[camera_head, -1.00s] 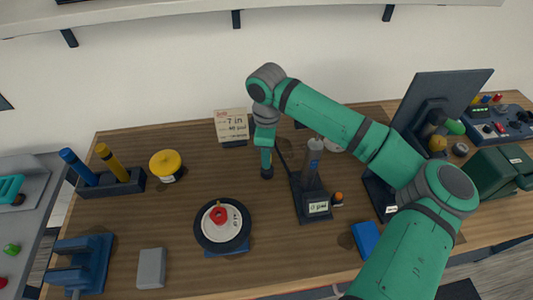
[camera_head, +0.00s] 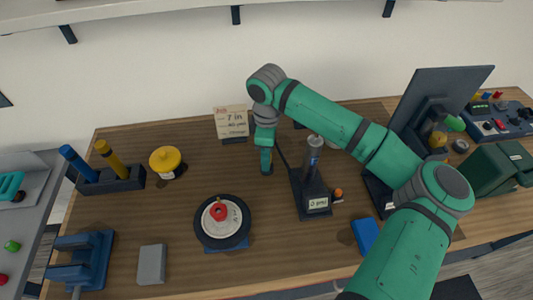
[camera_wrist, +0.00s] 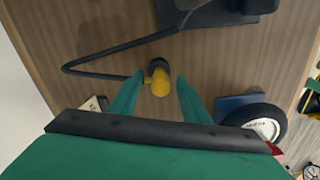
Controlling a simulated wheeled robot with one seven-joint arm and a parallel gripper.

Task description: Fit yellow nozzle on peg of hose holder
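In the wrist view a yellow nozzle (camera_wrist: 160,84) sits at the end of a black hose beside a short dark cylinder (camera_wrist: 156,64). My gripper (camera_wrist: 159,86) is open, with one green finger on each side of the nozzle and a gap on both sides. In the head view my gripper (camera_head: 266,168) points down at the table, and the nozzle is hidden or too small to tell. The hose loops to a dark pump base (camera_head: 312,200) with a grey upright cylinder and a small display. I cannot tell which part is the hose holder's peg.
A wheel (camera_head: 222,222) on a blue stand lies to the left in front. A sign (camera_head: 231,122) stands behind my gripper. A yellow-topped pot (camera_head: 165,160) and a rack (camera_head: 110,182) are left.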

